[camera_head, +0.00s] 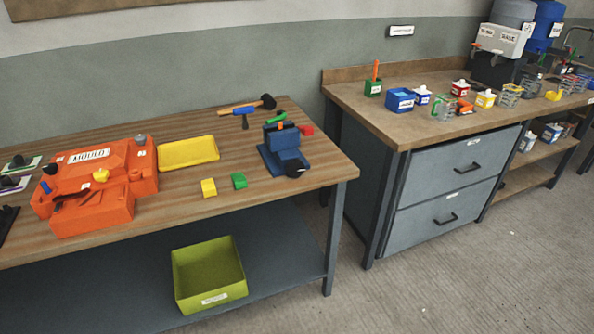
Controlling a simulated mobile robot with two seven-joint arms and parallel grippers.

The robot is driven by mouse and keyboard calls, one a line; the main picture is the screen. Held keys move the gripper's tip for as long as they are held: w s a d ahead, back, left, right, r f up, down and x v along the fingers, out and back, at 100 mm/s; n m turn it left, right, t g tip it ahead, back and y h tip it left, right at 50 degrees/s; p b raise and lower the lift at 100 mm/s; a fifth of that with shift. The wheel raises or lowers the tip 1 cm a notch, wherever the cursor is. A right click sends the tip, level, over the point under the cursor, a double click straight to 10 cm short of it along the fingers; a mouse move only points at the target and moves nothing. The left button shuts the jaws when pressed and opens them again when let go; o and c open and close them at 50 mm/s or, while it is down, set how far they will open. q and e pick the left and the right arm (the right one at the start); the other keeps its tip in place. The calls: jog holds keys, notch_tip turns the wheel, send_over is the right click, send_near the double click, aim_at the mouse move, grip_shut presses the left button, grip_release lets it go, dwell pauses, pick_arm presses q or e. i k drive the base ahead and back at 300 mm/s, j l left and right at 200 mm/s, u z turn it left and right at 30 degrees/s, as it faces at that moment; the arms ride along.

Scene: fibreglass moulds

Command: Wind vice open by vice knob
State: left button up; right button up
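A blue vice (283,152) stands near the right end of the wooden workbench (330,173). A dark round knob (295,168) shows at its front right and looks like the vice knob. A small orange piece and a green piece (276,118) show at the top of the vice; I cannot tell whether they are held in it. The jaw gap is too small to judge. Neither of my grippers is in view.
An orange mould (98,165) labelled "MOULD" and a yellow tray (188,152) lie left of the vice. Yellow (208,187), green (239,181) and red (306,131) blocks are near it. A hammer (247,105) lies behind. A green bin (209,274) sits on the lower shelf.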

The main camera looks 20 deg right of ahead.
aim_at(295, 168)
jog(key=u, duration=0.4)
jog(key=l+u, duration=0.15)
jog(key=u, duration=0.25)
jog(key=l+u, duration=0.1)
jog(key=u, duration=0.3)
jog(key=l+u, duration=0.4)
jog(key=k+l+u, duration=0.2)
jog(key=l+u, duration=0.15)
jog(key=k+l+u, duration=0.15)
jog(key=l, duration=0.25)
jog(key=k+l+u, duration=0.2)
jog(key=l, duration=0.2)
jog(key=k+l, duration=0.5)
jog(key=l, duration=0.2)
